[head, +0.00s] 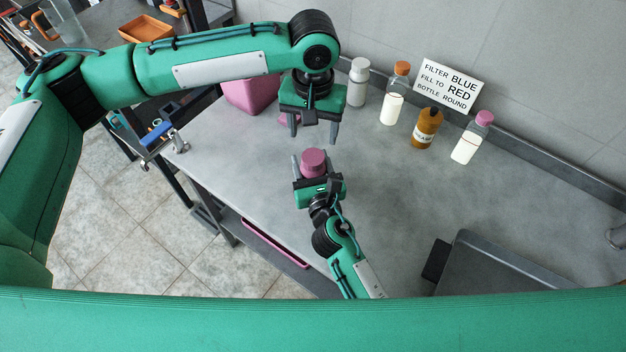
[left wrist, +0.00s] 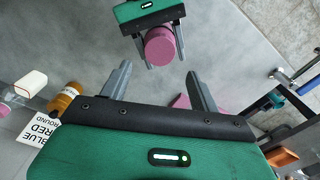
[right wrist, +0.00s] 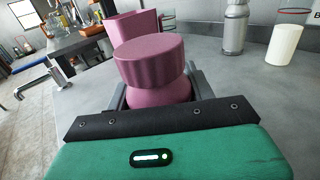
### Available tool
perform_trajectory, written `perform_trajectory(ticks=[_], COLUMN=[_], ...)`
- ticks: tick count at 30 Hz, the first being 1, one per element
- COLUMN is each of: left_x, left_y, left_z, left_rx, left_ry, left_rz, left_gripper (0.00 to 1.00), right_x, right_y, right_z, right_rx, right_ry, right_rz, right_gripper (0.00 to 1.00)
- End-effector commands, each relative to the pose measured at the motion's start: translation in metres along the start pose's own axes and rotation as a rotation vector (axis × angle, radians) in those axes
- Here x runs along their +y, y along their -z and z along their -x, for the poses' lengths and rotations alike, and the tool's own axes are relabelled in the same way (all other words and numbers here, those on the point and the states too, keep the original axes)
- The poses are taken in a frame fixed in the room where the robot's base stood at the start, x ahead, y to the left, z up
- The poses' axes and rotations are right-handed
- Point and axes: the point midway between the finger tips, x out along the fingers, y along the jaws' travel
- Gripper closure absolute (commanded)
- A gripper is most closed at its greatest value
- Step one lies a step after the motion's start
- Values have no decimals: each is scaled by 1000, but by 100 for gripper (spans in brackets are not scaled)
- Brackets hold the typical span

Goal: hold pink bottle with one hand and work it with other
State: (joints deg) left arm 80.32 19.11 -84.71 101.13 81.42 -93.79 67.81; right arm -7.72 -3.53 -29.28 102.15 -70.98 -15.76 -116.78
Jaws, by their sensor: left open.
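The pink bottle, with its ribbed pink cap (head: 313,162), is upright between the fingers of my right gripper (head: 316,170) near the front left edge of the counter. In the right wrist view the bottle (right wrist: 155,68) fills the space between the fingers, which press its sides below the cap. My left gripper (head: 313,138) is open and empty, fingers pointing down, a little behind and above the bottle. In the left wrist view the cap (left wrist: 160,46) shows beyond its parted fingers (left wrist: 160,88), apart from them. The bottle's lower body is mostly hidden.
A pink tub (head: 252,95) stands behind my left gripper. Along the wall are a white bottle (head: 358,84), an orange-capped bottle (head: 394,100), an amber bottle (head: 426,128), a pink-capped bottle (head: 470,140) and a sign (head: 450,82). A metal tray (head: 500,268) lies front right. The middle counter is clear.

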Motion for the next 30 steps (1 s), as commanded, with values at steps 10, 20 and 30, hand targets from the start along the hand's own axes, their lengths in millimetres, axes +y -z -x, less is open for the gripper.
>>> perform_trajectory(ticks=[10,20,30], left_x=[2,38,92], left_y=[4,79,142], left_z=[0,21,103], left_rx=[20,461,1130], left_ry=[-10,-139,-99], left_rz=[-11,-312,-870], left_gripper=[37,37,37], right_x=[0,0,0], right_y=[0,0,0], right_z=[0,0,0], right_rx=[0,0,0], right_ry=[0,0,0], right_rz=[0,0,0], right_gripper=[100,100,100])
